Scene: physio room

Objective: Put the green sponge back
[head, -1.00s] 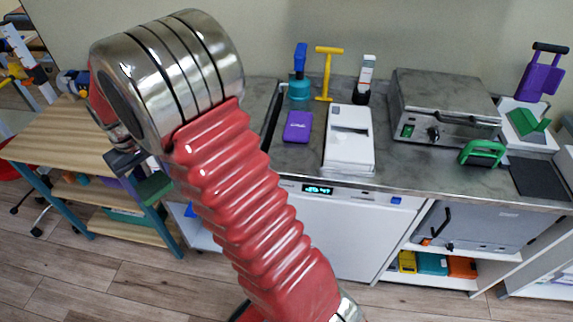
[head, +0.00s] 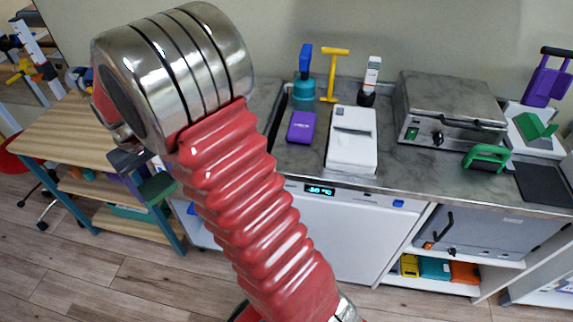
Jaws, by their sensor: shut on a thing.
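My gripper (head: 140,172) shows at the left of the head view, below the big metal joint of my red arm, which hides much of it. It is shut on a dark green block, which looks like the green sponge (head: 158,188). The sponge appears in front of the shelves of a wooden bench (head: 62,140), apart from the counter. The contact between fingers and sponge is hard to make out.
A grey counter (head: 385,178) holds a purple box (head: 301,126), a white box (head: 352,140), a metal appliance (head: 450,105) and a green-handled object (head: 487,158). A white front-panel appliance (head: 340,235) stands below. Floor (head: 90,270) shows at lower left.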

